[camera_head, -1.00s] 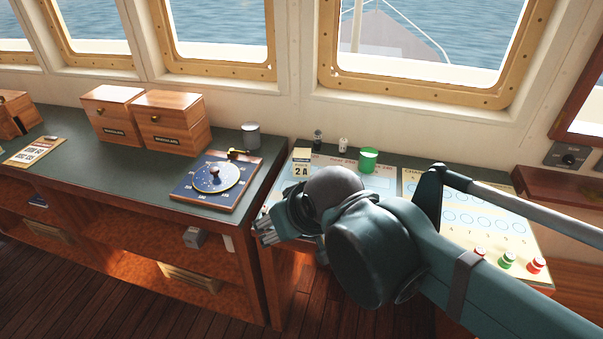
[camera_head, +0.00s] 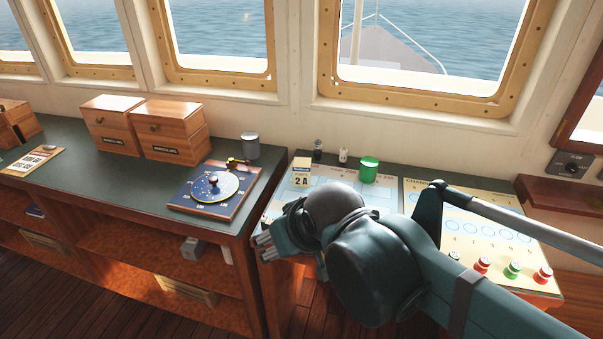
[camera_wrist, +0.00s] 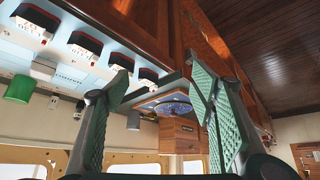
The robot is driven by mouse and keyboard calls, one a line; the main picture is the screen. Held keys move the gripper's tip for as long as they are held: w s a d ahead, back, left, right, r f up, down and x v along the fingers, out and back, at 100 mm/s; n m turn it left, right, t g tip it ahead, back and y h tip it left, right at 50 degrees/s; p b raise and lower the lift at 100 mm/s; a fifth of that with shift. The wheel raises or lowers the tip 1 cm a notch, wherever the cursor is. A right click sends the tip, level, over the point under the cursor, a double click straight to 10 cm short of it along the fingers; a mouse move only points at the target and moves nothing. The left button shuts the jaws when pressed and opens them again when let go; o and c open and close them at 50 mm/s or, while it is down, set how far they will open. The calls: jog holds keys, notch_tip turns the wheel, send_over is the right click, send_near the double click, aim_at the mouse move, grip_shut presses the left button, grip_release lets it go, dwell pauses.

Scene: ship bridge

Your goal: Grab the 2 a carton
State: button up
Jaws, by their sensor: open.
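The 2 A carton (camera_head: 301,174) is a small pale box with a tan top, upright at the back left of the chart desk in the head view. My gripper (camera_head: 266,243) is at the desk's front left edge, nearer the camera than the carton and apart from it. In the wrist view my gripper (camera_wrist: 160,110) is open, with nothing between its green ridged fingers. That view is turned over and shows several dark-and-white cartons (camera_wrist: 85,45) in a row left of the fingers. I cannot tell which of these, if any, is the 2 A one.
A compass board (camera_head: 215,188), a grey cup (camera_head: 250,146) and wooden boxes (camera_head: 176,130) are on the left counter. My arm hides the desk's middle.

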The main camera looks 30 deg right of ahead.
jog(key=shift+c, duration=0.3)
dwell(0.4)
jog(key=w+d+r+m+g+p, duration=0.2)
jog(key=w+d+r+p, duration=0.2)
jog(key=w+r+p, duration=0.35)
jog(key=m+g+p, duration=0.5)
jog(key=p, duration=1)
send_over(302, 162)
jog(key=a, duration=0.1)
jog(key=f, duration=0.4)
jog(key=shift+s, duration=0.3)
jog(key=shift+w+d+f+p, duration=0.2)
jog(key=shift+d+f+p, duration=0.15)
jog(key=shift+d+f, duration=0.1)
jog(key=shift+f, duration=0.1)
jog(key=shift+f, duration=1.2)
